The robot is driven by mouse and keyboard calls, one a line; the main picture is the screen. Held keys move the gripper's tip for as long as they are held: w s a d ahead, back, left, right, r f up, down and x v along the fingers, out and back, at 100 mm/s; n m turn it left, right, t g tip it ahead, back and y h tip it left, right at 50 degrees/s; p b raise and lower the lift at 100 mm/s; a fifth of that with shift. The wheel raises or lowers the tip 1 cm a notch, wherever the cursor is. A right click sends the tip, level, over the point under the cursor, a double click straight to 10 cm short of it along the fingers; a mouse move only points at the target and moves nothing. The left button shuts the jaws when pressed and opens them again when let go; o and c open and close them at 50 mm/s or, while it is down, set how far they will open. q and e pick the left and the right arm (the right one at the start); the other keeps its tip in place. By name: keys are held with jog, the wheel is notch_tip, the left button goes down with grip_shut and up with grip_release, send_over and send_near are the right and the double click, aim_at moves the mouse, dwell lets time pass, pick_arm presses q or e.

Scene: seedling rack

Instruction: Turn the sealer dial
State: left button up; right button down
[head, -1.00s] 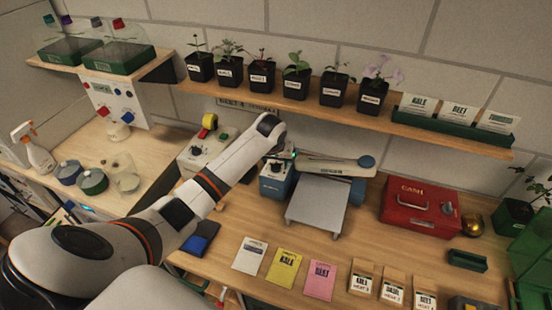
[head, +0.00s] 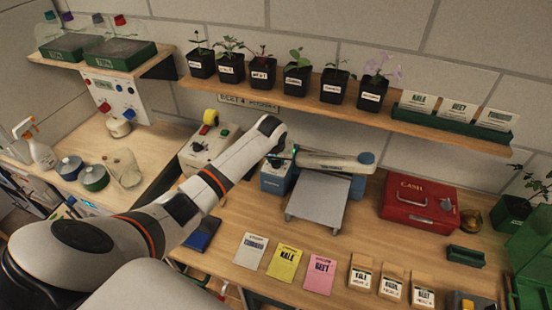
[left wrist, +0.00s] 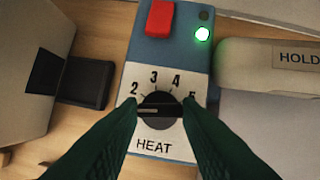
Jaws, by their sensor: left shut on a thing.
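The sealer has a blue body (head: 276,180) on the bench, with a pale arm (head: 335,161) reaching right over a grey plate (head: 316,198). In the left wrist view, the black dial (left wrist: 160,109) sits on the sealer's white HEAT panel, with the numbers 2 to 5 showing above it. Its grip bar and pale line lie roughly level across the panel. My left gripper (left wrist: 160,112) is shut on the dial, one dark green finger at each side. In the head view, my left gripper (head: 279,158) is at the blue body, its fingertips largely hidden. My right gripper is out of view.
Beside the dial are a red switch (left wrist: 161,17) and a lit green lamp (left wrist: 202,34). Another machine (head: 205,145) stands close left of the sealer. A red cash box (head: 418,208) is to the right; seed packets lie in front. A shelf of potted seedlings (head: 299,80) runs above.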

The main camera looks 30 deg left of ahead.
pick_arm(q)
jog(key=m, duration=0.1)
jog(key=m+h, duration=0.1)
jog(key=m, duration=0.2)
jog(key=shift+a+m+t+h, duration=0.25)
jog(key=shift+m+t+h, duration=0.05)
jog(key=shift+m+h, duration=0.1)
jog(key=m+h, duration=0.1)
jog(key=m, duration=0.1)
jog(key=shift+a+m+b, duration=0.1)
jog(key=shift+m+b, duration=0.3)
jog(key=m+b, duration=0.1)
jog(key=m+h+b, duration=0.1)
jog(key=m, duration=0.1)
jog(key=shift+w+a+f+m+g+h, duration=0.1)
jog(key=shift+a+m+g+h, duration=0.05)
jog(key=shift+m+g+h, duration=0.2)
jog(key=shift+w+a+m+g+h+b, duration=0.1)
jog(key=shift+m+g+h+b, duration=0.25)
jog(key=shift+m+b, duration=0.7)
jog(key=shift+m+g+h+b, duration=0.2)
jog(key=shift+m+g+b, duration=0.1)
jog(key=shift+m+b, duration=0.65)
jog(key=shift+m, duration=0.25)
jog(key=shift+r, duration=0.2)
jog(key=o, duration=1)
